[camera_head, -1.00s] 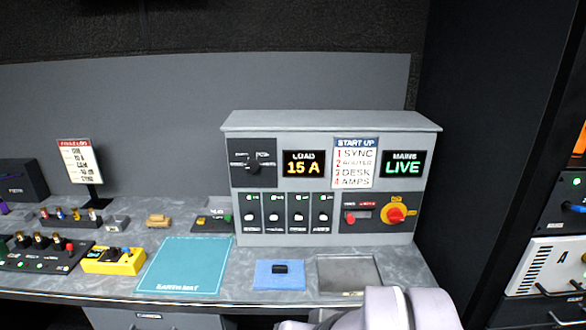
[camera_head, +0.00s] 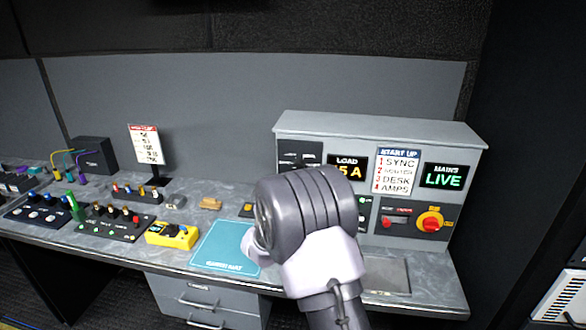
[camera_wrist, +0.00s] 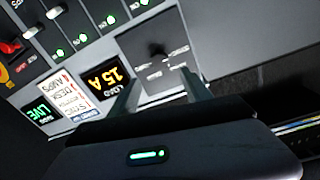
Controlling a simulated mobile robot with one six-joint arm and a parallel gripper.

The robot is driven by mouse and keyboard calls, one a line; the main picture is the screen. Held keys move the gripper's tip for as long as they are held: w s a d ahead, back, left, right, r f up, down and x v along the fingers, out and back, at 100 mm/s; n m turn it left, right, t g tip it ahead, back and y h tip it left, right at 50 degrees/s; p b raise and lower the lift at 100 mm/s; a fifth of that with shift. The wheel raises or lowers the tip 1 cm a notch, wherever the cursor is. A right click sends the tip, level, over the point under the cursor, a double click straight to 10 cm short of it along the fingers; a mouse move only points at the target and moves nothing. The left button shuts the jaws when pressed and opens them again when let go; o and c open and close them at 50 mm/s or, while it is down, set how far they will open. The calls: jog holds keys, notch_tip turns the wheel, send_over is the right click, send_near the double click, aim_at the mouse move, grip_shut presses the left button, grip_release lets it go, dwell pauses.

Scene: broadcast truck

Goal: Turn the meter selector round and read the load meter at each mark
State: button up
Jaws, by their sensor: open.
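The meter selector (camera_wrist: 156,52) is a dark knob on a dark plate with white marks around it. In the wrist view it lies just beyond my gripper (camera_wrist: 160,86), whose two fingers are open and apart from it, with nothing between them. The knob's exact pointing is too dim to tell. The load meter (camera_wrist: 106,82) shows 15 A, upside down in the wrist view. In the head view my arm hides part of the load meter (camera_head: 347,170), and the selector plate (camera_head: 300,150) shows only its upper part. My gripper's fingers are hidden there.
The power cabinet holds a start-up card (camera_head: 397,170), a mains display (camera_head: 443,176) reading LIVE and a red rotary switch (camera_head: 431,222). Lit breakers (camera_wrist: 112,20) line the panel near the selector. A teal mat (camera_head: 222,246) and yellow box (camera_head: 172,236) lie on the bench.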

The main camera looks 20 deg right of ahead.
aim_at(298, 167)
jog(key=x, duration=0.9)
jog(key=shift+w+d, duration=0.2)
jog(key=shift+w, duration=0.1)
jog(key=shift+c, duration=0.3)
grip_shut()
